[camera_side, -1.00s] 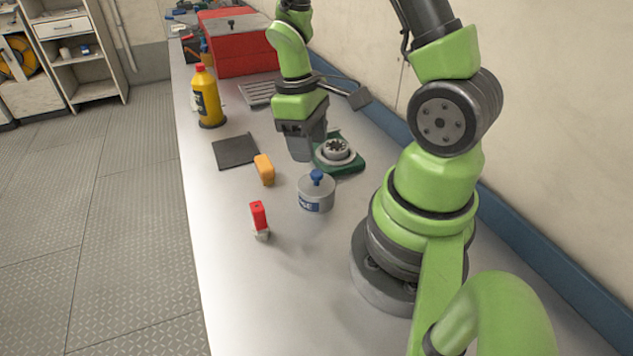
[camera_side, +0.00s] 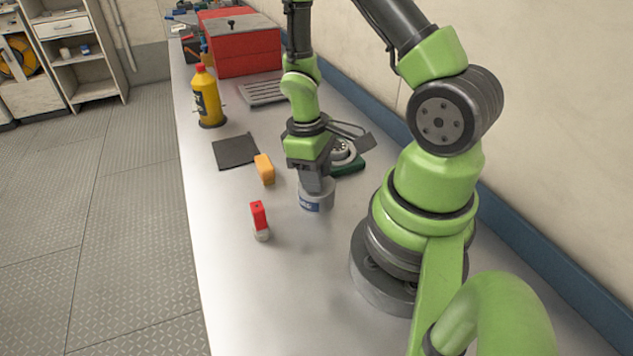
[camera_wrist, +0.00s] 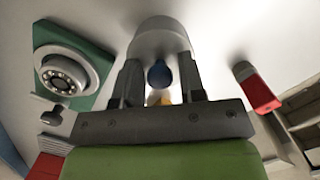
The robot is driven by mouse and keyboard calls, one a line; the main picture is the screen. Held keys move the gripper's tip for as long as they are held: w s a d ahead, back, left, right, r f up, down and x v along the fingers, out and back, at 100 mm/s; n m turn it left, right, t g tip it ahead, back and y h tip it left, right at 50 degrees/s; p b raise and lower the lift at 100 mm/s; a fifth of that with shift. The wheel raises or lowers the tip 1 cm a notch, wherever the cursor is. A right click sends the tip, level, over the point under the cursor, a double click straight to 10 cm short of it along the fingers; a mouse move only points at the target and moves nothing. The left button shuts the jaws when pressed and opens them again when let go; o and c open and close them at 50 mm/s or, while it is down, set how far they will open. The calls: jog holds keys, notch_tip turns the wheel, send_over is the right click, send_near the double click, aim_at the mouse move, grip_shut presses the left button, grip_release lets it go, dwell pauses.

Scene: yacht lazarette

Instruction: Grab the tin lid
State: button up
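The grey tin (camera_side: 316,204) with a blue label stands on the bench in the side view, below my gripper (camera_side: 316,184). My gripper points down over the tin's top and hides its lid there. In the wrist view the pale tin (camera_wrist: 163,38) is at the top centre, with the lid's blue knob (camera_wrist: 160,76) between my two fingers. My gripper (camera_wrist: 160,66) is open, with a gap showing on both sides of the knob. I cannot tell whether a fingertip touches the lid.
A green base with a round metal part (camera_side: 346,158) stands close behind the tin. A red-topped item (camera_side: 259,218) and an orange block (camera_side: 265,169) are to the left. A dark pad (camera_side: 235,151), yellow bottle (camera_side: 207,98) and red toolbox (camera_side: 240,50) are farther back. The front bench is clear.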

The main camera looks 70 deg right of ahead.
jog(key=c, duration=0.6)
jog(key=shift+r, duration=0.15)
